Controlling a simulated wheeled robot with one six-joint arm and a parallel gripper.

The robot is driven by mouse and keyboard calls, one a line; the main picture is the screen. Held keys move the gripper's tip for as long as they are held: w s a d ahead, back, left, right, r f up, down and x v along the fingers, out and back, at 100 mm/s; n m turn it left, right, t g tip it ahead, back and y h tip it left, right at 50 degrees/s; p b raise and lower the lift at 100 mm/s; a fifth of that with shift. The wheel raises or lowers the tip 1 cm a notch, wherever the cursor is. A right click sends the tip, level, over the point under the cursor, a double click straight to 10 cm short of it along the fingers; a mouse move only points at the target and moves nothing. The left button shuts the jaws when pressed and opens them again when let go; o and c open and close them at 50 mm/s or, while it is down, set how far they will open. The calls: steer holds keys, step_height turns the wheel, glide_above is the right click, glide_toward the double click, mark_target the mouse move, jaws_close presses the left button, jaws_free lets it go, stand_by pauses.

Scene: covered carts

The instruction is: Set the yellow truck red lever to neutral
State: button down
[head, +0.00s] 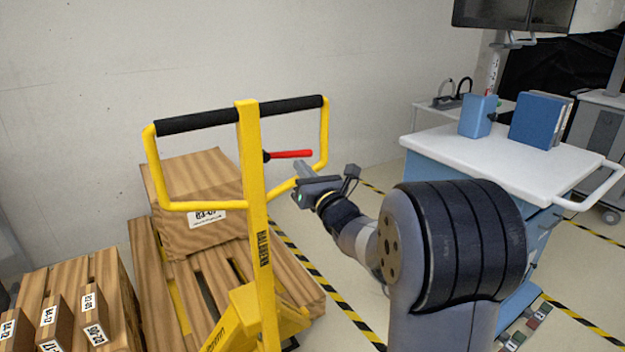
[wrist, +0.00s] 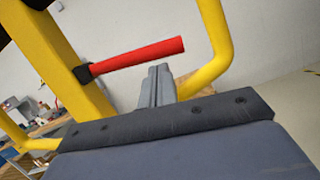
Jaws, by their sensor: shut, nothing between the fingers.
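The yellow pallet truck (head: 257,225) stands left of my arm, with a yellow handle loop and a black top grip. Its red lever (head: 291,154) sticks out to the right from the yellow post, roughly level, inside the loop. In the wrist view the red lever (wrist: 137,57) points right from its black pivot on the post, its tip tilted slightly up. My gripper (head: 303,170) is shut and empty, just below the lever's outer end. In the wrist view its closed fingertips (wrist: 158,72) are just under the lever near its tip; whether they touch I cannot tell.
The loop's right yellow bar (wrist: 216,45) is close right of my fingers. A wooden box (head: 190,180) sits on a pallet behind the truck. A blue cart (head: 480,160) with a white top stands right. Small boxes (head: 90,310) are at lower left.

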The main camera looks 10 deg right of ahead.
steer(key=shift+d+n+b, duration=0.1)
steer(key=shift+n+b, duration=0.2)
steer(key=shift+b, duration=1.15)
steer(key=shift+w+d+r+n+b, duration=0.1)
steer(key=shift+d+r+n+b, duration=0.15)
steer(key=shift+r+b, duration=0.9)
steer(key=shift+f+b, duration=0.35)
steer(key=shift+f, duration=0.05)
